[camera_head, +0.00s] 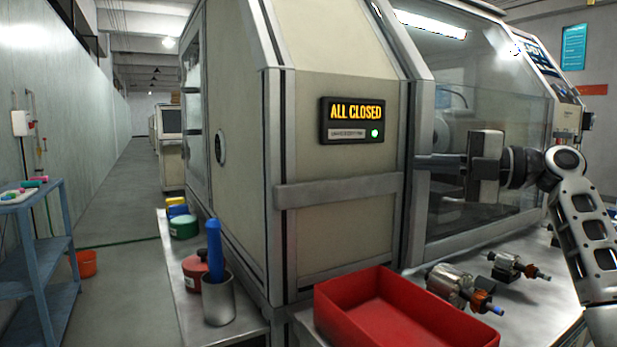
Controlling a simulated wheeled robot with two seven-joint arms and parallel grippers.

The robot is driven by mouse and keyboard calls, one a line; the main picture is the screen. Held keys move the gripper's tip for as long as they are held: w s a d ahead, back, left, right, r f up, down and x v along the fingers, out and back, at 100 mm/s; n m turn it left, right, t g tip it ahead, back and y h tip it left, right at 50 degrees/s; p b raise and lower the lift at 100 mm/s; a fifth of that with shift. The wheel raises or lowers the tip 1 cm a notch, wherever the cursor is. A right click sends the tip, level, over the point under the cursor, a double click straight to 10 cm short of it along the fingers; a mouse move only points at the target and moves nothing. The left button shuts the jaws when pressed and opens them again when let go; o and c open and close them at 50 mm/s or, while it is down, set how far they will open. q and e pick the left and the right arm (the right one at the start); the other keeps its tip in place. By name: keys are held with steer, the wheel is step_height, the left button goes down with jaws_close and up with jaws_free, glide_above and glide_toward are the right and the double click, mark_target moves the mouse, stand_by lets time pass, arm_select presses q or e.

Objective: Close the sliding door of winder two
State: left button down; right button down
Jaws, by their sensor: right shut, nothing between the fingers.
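The winder (340,70) is a large beige cabinet with grey metal framing, filling the middle. Its glass sliding door (505,108) is on the right face and appears closed, with its frame against the grey corner post (416,120). A black sign (351,121) on the cabinet reads "ALL CLOSED" in yellow, with a lit green lamp. My right gripper (425,161) comes in from the right in front of the glass, shut and empty. Its fingertips point left, close to the door's left edge; I cannot tell if they touch. My left gripper is not in view.
A red bin (400,312) and armatures (462,287) sit on the bench below the door. A metal cup (219,301) with a blue-handled tool and several small containers stand on the left ledge. A blue shelf cart (30,240) is far left, beside a clear aisle.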

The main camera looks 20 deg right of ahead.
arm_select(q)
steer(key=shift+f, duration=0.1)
arm_select(e)
steer(key=shift+w+d, duration=0.1)
steer(key=shift+d, duration=0.05)
arm_select(q)
steer(key=b, duration=0.2)
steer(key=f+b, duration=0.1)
steer(key=b, duration=0.1)
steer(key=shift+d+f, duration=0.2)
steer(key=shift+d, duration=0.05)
arm_select(e)
steer(key=s+d, duration=0.3)
steer(key=s, duration=0.4)
steer(key=shift+s, duration=0.3)
steer(key=shift+d, duration=0.1)
